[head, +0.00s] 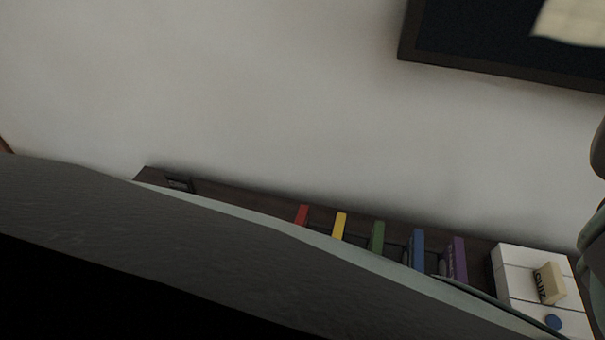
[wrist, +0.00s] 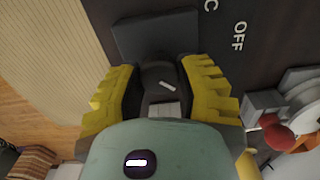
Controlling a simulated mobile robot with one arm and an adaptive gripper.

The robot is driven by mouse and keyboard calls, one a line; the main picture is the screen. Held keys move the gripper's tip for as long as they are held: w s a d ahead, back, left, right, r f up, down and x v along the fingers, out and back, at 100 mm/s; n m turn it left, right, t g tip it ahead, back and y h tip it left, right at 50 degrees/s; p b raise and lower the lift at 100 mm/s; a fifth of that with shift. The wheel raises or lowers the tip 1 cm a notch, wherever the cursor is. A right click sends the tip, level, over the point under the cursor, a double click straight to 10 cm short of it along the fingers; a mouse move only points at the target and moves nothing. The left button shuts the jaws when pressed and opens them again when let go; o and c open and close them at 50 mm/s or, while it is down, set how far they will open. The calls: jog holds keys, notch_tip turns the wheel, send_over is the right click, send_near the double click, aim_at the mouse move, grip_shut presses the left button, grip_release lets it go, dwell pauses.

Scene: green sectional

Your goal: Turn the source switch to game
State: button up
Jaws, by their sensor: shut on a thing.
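In the wrist view my gripper (wrist: 161,92) has its two yellow ribbed fingers on either side of a dark switch knob (wrist: 155,76) with a short white mark. The fingers are shut on the knob. The knob sits at a dark panel (wrist: 262,62) with white lettering: "OFF" and a letter "C" cut by the top edge. No word "game" is readable. A dark square plate (wrist: 155,36) lies just beyond the knob. The gripper's own body hides the near part of the knob. In the head view I cannot make out the gripper or the switch.
The head view shows a dark shelf (head: 225,197) along the wall with several coloured upright books, and a white slatted box (head: 515,283) with a cream block (head: 549,283). A dark framed screen (head: 480,40) hangs above. A red ball (wrist: 277,131) lies right of my gripper.

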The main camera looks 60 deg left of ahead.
jog(key=shift+a, duration=0.1)
jog(key=o, duration=1.2)
jog(key=shift+r, duration=0.1)
notch_tip(320, 180, up, 12)
jog(key=shift+f, duration=0.1)
dwell(0.5)
